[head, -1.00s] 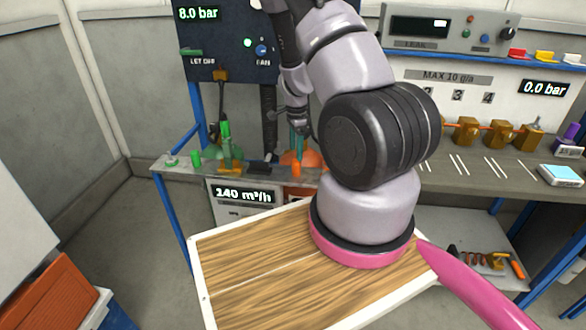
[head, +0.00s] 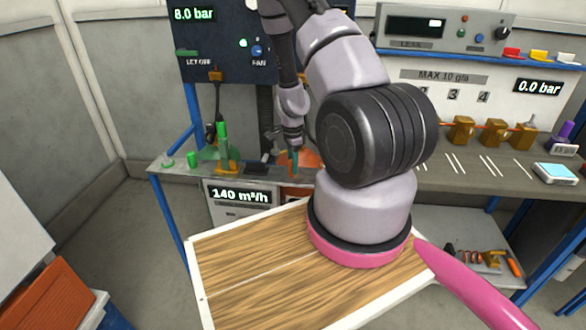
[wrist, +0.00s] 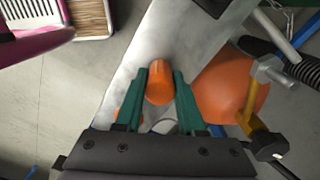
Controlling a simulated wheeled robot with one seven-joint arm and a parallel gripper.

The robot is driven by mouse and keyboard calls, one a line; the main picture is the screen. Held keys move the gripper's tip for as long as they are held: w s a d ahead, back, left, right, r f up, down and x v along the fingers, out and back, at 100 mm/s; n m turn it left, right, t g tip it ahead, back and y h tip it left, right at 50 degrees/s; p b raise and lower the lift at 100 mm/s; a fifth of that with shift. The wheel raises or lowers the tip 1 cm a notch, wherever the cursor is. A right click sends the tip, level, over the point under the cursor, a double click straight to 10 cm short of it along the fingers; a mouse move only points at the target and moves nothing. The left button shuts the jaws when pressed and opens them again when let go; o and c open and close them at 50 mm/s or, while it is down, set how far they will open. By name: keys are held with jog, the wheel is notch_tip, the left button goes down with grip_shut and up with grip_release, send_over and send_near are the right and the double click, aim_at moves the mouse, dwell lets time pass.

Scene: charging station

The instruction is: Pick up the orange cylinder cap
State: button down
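The orange cap (wrist: 160,84) is a small upright-looking orange cylinder on the grey bench ledge in the wrist view. My gripper (wrist: 158,76) has its two green fingers on either side of the cap, with only narrow gaps visible, so it looks open. Whether either finger touches the cap is unclear. In the head view my gripper (head: 293,158) points down at the ledge, and its fingers partly hide the cap. A large rounded orange cylinder (wrist: 222,84) stands close to the right finger in the wrist view, with a brass and grey valve fitting (wrist: 262,140) beside it.
The grey ledge (head: 260,182) also holds a green bottle-like item (head: 223,135), a small green piece (head: 192,160) and a dark block (head: 256,168). A black hose (wrist: 300,62) runs at the right of the wrist view. A blue frame post (head: 170,215) supports the ledge.

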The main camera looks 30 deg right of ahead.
notch_tip(320, 180, up, 10)
dwell(0.7)
dwell(0.5)
